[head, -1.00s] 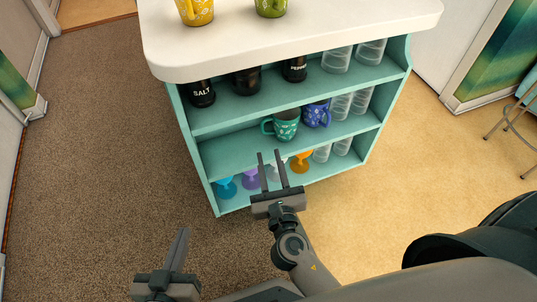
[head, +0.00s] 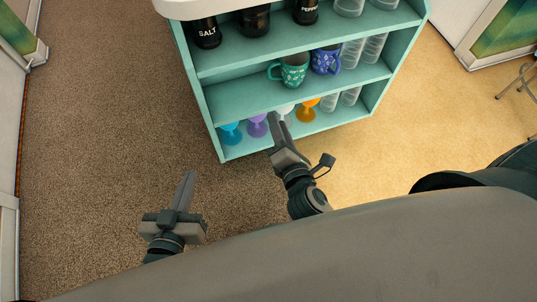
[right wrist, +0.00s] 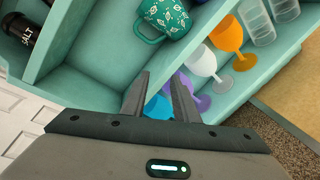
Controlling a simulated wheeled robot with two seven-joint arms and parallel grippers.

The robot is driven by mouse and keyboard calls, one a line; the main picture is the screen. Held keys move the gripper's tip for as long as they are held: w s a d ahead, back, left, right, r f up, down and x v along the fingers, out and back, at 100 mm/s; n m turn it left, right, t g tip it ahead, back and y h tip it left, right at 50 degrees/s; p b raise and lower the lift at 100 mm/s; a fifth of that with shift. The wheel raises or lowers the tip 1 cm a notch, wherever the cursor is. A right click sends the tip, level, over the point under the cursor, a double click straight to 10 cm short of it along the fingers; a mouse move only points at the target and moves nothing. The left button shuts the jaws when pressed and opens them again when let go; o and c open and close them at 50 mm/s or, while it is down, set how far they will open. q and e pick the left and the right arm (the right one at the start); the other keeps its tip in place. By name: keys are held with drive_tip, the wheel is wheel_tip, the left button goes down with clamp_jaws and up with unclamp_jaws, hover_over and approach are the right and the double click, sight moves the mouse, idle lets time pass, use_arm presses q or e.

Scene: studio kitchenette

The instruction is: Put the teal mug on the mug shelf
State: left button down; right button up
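The teal mug (head: 289,71) with a pale leaf pattern stands on the middle shelf (head: 235,100) of the teal unit, its handle to the left. A blue mug (head: 325,61) stands just right of it. In the right wrist view the teal mug (right wrist: 166,18) is at the top, partly cut off by the frame edge. My right gripper (head: 276,128) is in front of the unit, below the mug and apart from it. The right wrist view shows its fingers (right wrist: 160,98) spread and empty. My left gripper (head: 184,188) is low on the left, over the carpet; its fingers overlap in view.
Several coloured goblets, including an orange one (head: 306,110), stand on the bottom shelf, close to my right gripper. Clear cups (head: 352,53) stand right of the mugs. A salt jar (head: 206,32) and other dark jars are on the upper shelf.

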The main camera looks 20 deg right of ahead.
drive_tip(key=s+a+r+m+g+y, duration=0.1)
drive_tip(key=s+a+m+y, duration=0.1)
drive_tip(key=m, duration=0.8)
drive_tip(key=s+a+m+g+y, duration=0.1)
drive_tip(key=s+a+m+y, duration=0.2)
drive_tip(key=s+m, duration=0.4)
drive_tip(key=m+y, duration=0.1)
drive_tip(key=m, duration=0.3)
drive_tip(key=shift+a+r, duration=0.35)
drive_tip(key=shift+r, duration=0.05)
use_arm(q)
drive_tip(key=shift+f, duration=0.15)
use_arm(e)
drive_tip(key=shift+f, duration=0.1)
